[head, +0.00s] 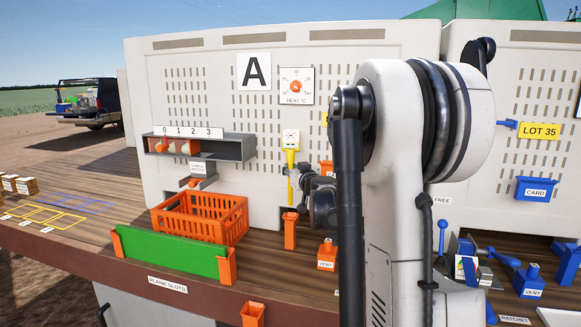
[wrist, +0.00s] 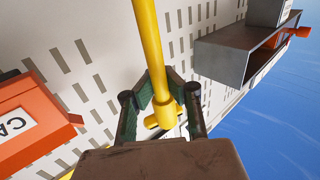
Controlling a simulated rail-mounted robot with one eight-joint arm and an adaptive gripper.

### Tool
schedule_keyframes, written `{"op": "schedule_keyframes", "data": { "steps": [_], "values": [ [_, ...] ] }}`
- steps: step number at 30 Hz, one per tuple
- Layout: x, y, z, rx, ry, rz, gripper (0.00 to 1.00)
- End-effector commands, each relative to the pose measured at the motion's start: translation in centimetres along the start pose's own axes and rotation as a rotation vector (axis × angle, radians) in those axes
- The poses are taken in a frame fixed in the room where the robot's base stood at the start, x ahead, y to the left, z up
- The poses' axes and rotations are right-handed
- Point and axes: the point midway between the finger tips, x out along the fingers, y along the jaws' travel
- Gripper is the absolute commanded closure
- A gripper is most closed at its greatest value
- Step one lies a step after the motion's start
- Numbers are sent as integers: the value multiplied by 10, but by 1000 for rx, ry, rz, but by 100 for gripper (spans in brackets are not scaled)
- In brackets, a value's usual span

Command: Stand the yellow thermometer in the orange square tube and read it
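The yellow thermometer (head: 290,161) is upright in front of the white panel, with a white dial head at its top. In the wrist view its yellow stem (wrist: 145,40) runs between the fingers, with a short yellow crosspiece below. My gripper (head: 297,184) is shut on the stem; the wrist view shows the finger pads (wrist: 162,92) against both sides. The orange square tube (head: 290,232) stands on the wooden deck, almost directly below the thermometer in the head view. The thermometer's lower end appears just above the tube's mouth; I cannot tell their depth offset. The dial is too small to read.
An orange crate (head: 238,222) and a green plank (head: 170,254) in orange slots stand left of the tube. An orange vent box (head: 327,256) is close on its right. A grey shelf (head: 238,149) juts from the panel. My arm hides the middle right.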

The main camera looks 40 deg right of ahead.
Motion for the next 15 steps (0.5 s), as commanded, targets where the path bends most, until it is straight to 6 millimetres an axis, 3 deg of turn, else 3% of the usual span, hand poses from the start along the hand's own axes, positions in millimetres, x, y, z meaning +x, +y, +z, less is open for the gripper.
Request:
{"op": "schedule_keyframes", "data": {
  "steps": [15],
  "values": [
    [3,0,11,1,2,-23,100]
  ]
}}
